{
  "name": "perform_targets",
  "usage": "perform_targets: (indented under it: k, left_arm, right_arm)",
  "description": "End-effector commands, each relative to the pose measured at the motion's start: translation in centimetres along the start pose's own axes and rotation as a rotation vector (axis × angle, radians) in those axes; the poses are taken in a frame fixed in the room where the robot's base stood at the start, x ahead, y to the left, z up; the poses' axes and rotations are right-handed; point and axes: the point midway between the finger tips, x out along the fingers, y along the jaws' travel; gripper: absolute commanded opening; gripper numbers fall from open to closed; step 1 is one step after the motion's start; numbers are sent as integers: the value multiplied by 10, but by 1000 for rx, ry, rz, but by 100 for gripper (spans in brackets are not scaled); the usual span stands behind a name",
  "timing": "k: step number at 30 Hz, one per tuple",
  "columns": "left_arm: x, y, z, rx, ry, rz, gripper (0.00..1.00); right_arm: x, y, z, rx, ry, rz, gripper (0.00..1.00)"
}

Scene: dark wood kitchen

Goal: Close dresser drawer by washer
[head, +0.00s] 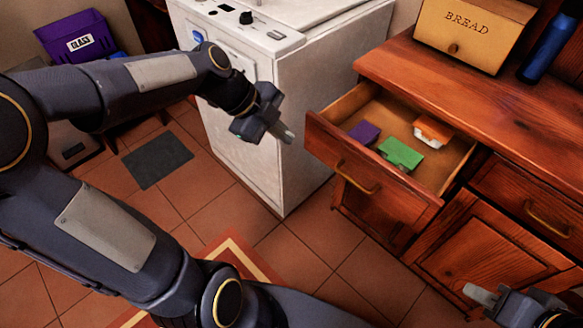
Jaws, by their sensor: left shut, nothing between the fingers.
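The wooden dresser (470,95) stands at the right in the head view. Its top left drawer (345,155) is pulled out, with a brass handle on its front. Inside lie a purple item (364,132), a green item (401,154) and an orange and white item (433,131). The white washer (265,130) stands left of the dresser. My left gripper (286,134) is shut and empty in front of the washer, left of the drawer front and apart from it. My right gripper (474,291) is at the bottom right, partly cut off; its jaw state is unclear.
A bread box (470,30) and a blue bottle (548,48) stand on the dresser top. A purple glass bin (77,38) is at the upper left. A grey mat (157,161) and a rug (232,250) lie on the tiled floor. The floor before the drawer is clear.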

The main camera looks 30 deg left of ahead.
Motion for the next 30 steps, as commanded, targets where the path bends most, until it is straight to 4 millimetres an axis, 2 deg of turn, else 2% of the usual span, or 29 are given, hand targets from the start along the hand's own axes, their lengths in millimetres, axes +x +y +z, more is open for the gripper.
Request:
perform_targets:
  k: [8,20,24,30]
  left_arm:
    - [26,-2,4,64,9,5,0]
    - [109,-1,3,61,10,6,0]
    - [116,-23,1,63,8,3,0]
    - [123,-36,1,62,7,1,0]
  right_arm:
    - [5,2,2,0,1,0,32]
    - [12,6,6,0,0,0,32]
    - [6,3,3,0,0,0,32]
    - [5,2,2,0,0,0,32]
